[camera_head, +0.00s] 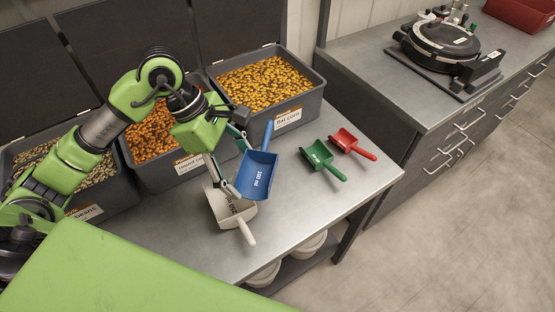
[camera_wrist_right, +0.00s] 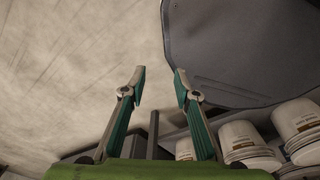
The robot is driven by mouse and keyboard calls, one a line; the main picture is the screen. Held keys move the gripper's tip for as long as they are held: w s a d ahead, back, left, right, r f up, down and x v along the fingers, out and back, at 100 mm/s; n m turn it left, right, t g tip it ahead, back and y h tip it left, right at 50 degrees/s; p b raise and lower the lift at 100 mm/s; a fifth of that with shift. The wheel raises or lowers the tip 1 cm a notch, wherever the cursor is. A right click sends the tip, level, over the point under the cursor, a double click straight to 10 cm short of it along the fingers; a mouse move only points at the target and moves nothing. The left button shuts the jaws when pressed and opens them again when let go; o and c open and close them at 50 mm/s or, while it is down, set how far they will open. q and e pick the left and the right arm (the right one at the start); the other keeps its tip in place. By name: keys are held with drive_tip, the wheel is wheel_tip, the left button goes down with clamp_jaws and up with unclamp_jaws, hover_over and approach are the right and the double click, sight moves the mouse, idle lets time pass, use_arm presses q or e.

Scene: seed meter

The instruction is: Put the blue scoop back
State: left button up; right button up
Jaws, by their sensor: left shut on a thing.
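The blue scoop (camera_head: 257,176), marked 250 ml or similar, is in the head view at the front of the bins, its handle pointing up and away. My left gripper (camera_head: 236,162) is shut on it at its left side. The scoop overlaps the white scoop (camera_head: 243,211) in the picture; whether it touches the table or the white scoop I cannot tell. A green scoop (camera_head: 319,155) and a red scoop (camera_head: 345,140) lie to the right on the table. My right gripper (camera_wrist_right: 160,84) is open and empty in the right wrist view.
Bins of flat corn (camera_head: 300,119), round corn (camera_head: 165,187) and beans (camera_head: 122,201) stand along the table's back. The metal table (camera_head: 300,205) is clear in front. A counter with a round black device (camera_head: 440,42) stands at right. White tubs (camera_wrist_right: 239,134) sit below.

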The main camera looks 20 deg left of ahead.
sight(257, 162)
use_arm(q)
drive_tip(key=w, duration=0.1)
drive_tip(key=w+d+f+p, duration=0.1)
drive_tip(key=w, duration=0.1)
drive_tip(key=w+p, duration=0.1)
drive_tip(key=w, duration=0.1)
drive_tip(key=shift+d+f, duration=0.2)
drive_tip(key=shift+f, duration=0.15)
drive_tip(key=w+f, duration=0.1)
drive_tip(key=f, duration=0.1)
drive_tip(key=w+f+p, duration=0.1)
drive_tip(key=shift+w+d, duration=0.25)
drive_tip(key=shift+w, duration=0.1)
drive_tip(key=shift+w+d+f+p, duration=0.15)
drive_tip(key=shift+w+f+p, duration=0.3)
drive_tip(key=shift+w+f, duration=0.75)
drive_tip(key=shift+f, duration=0.25)
drive_tip(key=shift+w+f, duration=0.3)
drive_tip(key=shift+f, duration=0.1)
wheel_tip(257, 162, down, 3)
drive_tip(key=shift+d+r+p, duration=0.1)
drive_tip(key=shift+p, duration=1.05)
drive_tip(key=shift+f, duration=0.2)
use_arm(e)
wheel_tip(257, 162, up, 7)
drive_tip(key=s, duration=0.3)
drive_tip(key=shift+a+f, duration=0.2)
